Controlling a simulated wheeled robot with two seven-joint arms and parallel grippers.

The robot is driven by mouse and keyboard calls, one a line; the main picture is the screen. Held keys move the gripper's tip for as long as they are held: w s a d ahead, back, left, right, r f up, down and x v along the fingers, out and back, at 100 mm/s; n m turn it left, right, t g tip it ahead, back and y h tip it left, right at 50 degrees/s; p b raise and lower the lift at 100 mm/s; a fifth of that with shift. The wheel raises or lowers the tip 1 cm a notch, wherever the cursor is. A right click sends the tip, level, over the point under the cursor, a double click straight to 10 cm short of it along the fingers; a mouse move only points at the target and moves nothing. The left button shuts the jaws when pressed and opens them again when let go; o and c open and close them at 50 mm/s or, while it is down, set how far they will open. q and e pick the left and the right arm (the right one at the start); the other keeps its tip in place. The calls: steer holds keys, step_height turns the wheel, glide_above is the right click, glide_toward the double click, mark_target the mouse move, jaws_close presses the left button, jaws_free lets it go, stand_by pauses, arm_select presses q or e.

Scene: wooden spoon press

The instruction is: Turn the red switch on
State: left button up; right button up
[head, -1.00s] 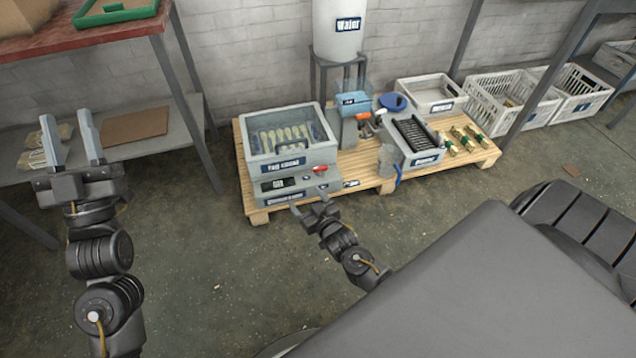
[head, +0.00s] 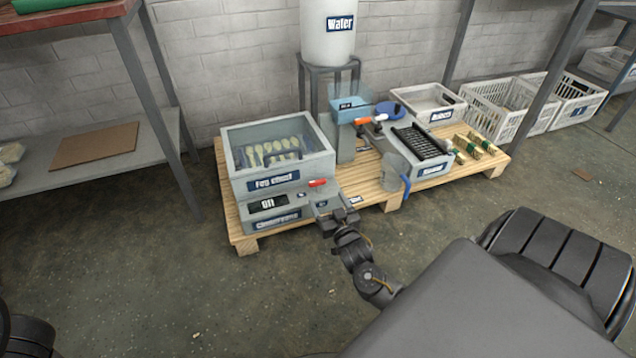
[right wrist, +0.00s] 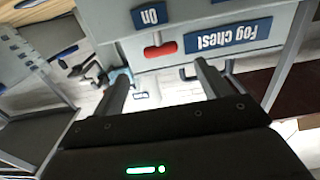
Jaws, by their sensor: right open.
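The red switch (head: 317,183) is a small red handle on the front of the grey fog chest (head: 275,180), right of its label. In the right wrist view the red switch (right wrist: 160,49) lies ahead of the gap between my fingers, apart from them. A blue "On" label (right wrist: 150,15) shows beside it, upside down. My right gripper (head: 331,208) is open and empty, just in front of the chest below the switch; it also shows in the right wrist view (right wrist: 162,78). My left gripper is out of view.
The chest stands on a wooden pallet (head: 375,192). To its right are a clear jug (head: 397,172), a grey unit with a black rack, and a white tray (head: 430,101). A water tank (head: 328,32) stands behind. A shelf is at left; the floor in front is clear.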

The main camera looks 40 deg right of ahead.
mark_target(319, 184)
steer(key=b+x, duration=0.3)
steer(key=x, duration=0.4)
steer(key=shift+f, duration=0.2)
steer(key=shift+w+d+r+b, duration=0.15)
steer(key=shift+w+b, duration=0.25)
steer(key=shift+w, duration=0.05)
steer(key=c, duration=1)
